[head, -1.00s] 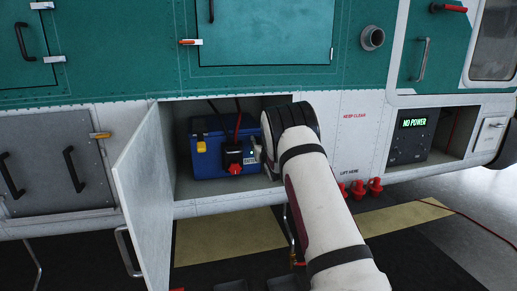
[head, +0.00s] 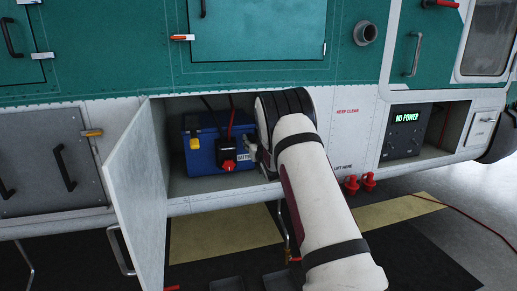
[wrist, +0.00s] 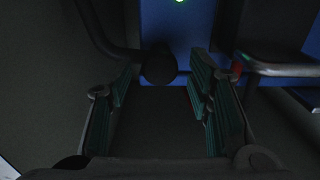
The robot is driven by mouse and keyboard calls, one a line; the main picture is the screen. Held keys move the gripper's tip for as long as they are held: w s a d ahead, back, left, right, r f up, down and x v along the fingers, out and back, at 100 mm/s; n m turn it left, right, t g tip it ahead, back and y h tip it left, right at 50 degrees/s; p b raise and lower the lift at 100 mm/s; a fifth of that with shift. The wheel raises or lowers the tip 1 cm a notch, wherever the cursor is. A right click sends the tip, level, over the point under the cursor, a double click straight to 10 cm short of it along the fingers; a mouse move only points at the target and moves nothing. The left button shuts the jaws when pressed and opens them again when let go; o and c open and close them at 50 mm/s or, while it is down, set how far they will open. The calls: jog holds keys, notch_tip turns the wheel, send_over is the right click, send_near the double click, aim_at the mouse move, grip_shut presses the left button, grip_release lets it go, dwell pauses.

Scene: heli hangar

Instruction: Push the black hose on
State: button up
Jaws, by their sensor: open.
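In the wrist view, a dark hose (wrist: 105,42) curves in from the upper left toward a dark rounded piece (wrist: 158,66) in front of the blue battery (wrist: 160,22). Whether the two are joined is too dark to tell. My gripper (wrist: 165,74) is open, with its fingers on either side of the rounded piece; I see no clear contact. In the head view, the blue battery (head: 203,158) stands in the open bay with a yellow plug (head: 195,145) and a red knob (head: 229,166). My gripper is at its right side, mostly hidden by my arm.
The bay's door (head: 141,190) hangs open on the left. The bay's walls enclose the gripper. A black and a red cable (head: 231,115) run up from the battery. A panel (head: 405,130) at the right reads "NO POWER". Red cones (head: 351,185) stand below the white hull.

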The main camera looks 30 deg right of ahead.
jog(key=v, duration=0.9)
jog(key=shift+r, duration=0.1)
jog(key=s+a+r+g+y+p, duration=0.2)
jog(key=s+a+r+g+p, duration=0.3)
jog(key=s+a+r, duration=1.2)
jog(key=s+a+n+g+y, duration=0.1)
jog(key=s+a+g, duration=0.1)
jog(key=s, duration=0.9)
jog(key=s+a+f+n+g+y+p, duration=0.1)
jog(key=s+a+g, duration=0.2)
jog(key=s, duration=0.9)
jog(key=s+a+n+g+y+p, duration=0.1)
jog(key=s+a+g, duration=0.2)
jog(key=s, duration=0.9)
jog(key=a, duration=0.3)
jog(key=shift+f, duration=0.2)
